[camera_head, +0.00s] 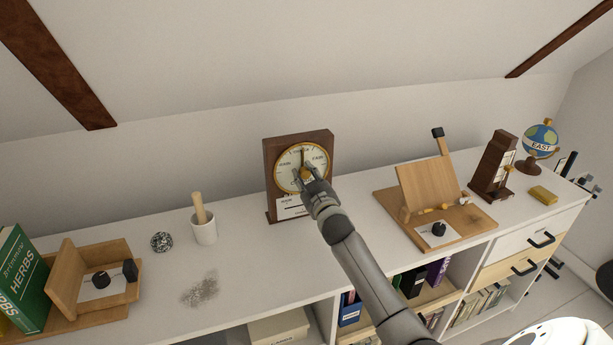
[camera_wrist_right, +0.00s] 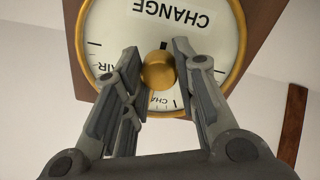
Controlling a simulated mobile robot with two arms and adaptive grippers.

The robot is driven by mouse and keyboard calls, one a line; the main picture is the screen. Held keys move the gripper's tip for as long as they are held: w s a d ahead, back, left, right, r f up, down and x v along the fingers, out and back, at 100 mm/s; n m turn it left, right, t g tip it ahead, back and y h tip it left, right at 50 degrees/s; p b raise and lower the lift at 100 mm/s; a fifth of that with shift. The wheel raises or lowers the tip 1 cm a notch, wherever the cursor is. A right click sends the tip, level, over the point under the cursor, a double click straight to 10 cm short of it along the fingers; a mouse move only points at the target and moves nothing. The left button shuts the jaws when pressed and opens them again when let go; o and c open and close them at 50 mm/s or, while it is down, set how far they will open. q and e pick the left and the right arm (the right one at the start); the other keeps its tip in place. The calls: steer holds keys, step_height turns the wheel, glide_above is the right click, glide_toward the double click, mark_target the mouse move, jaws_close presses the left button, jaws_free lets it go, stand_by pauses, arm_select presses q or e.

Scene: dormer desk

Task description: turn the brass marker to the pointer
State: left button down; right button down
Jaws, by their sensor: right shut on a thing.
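A barometer in a dark wooden case (camera_head: 270,165) stands on the white shelf top, with a brass-rimmed white dial (camera_head: 285,163). My right gripper (camera_head: 308,177) reaches the dial from the front right. In the right wrist view the gripper (camera_wrist_right: 157,62) is shut on the round brass knob (camera_wrist_right: 158,73) of the marker at the dial's centre. A short dark piece of the pointer (camera_wrist_right: 163,46) shows beside the knob, towards the word CHANGE. I cannot make out the marker's own hand. The fingers cover part of the dial. My left gripper is not in view.
A white mortar with pestle (camera_head: 204,230) and a crumpled ball (camera_head: 161,242) stand left of the barometer. A wooden stand (camera_head: 425,185), a metronome-like dark case (camera_head: 492,170) and a globe (camera_head: 541,140) are on the right.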

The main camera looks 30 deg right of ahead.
stand_by(0.3)
steer(key=c, duration=1.1)
jaws_free()
steer(key=v, duration=1.2)
steer(key=shift+d, duration=0.1)
